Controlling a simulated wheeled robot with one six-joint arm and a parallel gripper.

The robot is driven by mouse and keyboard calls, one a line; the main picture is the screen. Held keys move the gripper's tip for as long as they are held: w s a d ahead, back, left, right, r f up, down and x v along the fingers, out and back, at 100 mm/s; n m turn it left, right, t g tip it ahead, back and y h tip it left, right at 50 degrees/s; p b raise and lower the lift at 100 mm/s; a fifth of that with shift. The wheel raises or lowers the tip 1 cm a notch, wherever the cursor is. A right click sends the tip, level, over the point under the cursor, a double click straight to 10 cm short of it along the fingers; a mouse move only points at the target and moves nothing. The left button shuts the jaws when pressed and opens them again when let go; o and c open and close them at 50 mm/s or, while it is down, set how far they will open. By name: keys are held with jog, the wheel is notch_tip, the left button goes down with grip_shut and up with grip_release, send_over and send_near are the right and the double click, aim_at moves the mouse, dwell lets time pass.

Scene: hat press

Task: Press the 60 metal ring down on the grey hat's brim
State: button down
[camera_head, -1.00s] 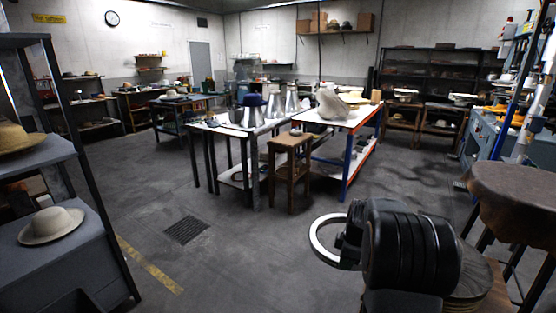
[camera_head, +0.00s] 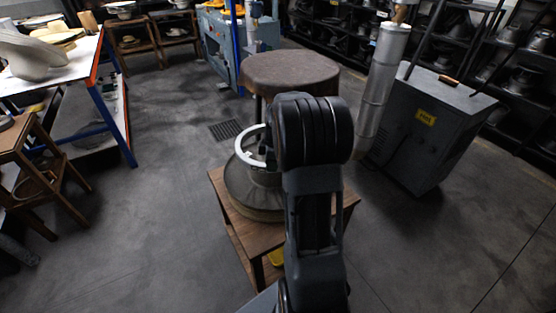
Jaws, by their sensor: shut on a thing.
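A white-grey metal ring (camera_head: 243,140) is held by my gripper (camera_head: 266,148), whose fingers are mostly hidden behind my dark arm (camera_head: 315,130). The ring shows as a curved band above the left part of a grey hat (camera_head: 237,183). The hat sits brim outward on a round stack on a wooden stand (camera_head: 225,192). I cannot tell whether the ring touches the hat. My arm covers the right side of the hat and ring. No number is readable on the ring.
A round brown-topped stool or block (camera_head: 290,70) stands just behind the stand. A grey machine cabinet (camera_head: 430,125) with a metal pipe is at the right. A table with blue and orange legs (camera_head: 98,85) and a wooden stool (camera_head: 22,160) are at the left. Floor between is clear.

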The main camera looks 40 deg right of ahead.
jog(key=shift+f, duration=0.35)
jog(key=shift+s+d+f+b, duration=0.1)
jog(key=shift+d+f+b, duration=0.1)
jog(key=shift+f+b, duration=0.25)
jog(key=shift+s+d+f+b, duration=0.1)
jog(key=shift+d+f+b, duration=0.1)
jog(key=shift+f+b, duration=0.25)
jog(key=b, duration=0.5)
send_over(273, 195)
jog(key=shift+d+f, duration=0.2)
jog(key=shift+f, duration=1.6)
jog(key=shift+d+f, duration=0.15)
jog(key=shift+f, duration=1.6)
jog(key=shift+f+b, duration=1.05)
jog(key=shift+f, duration=0.3)
jog(key=shift+s+f, duration=0.1)
jog(key=shift+f, duration=0.25)
dwell(0.9)
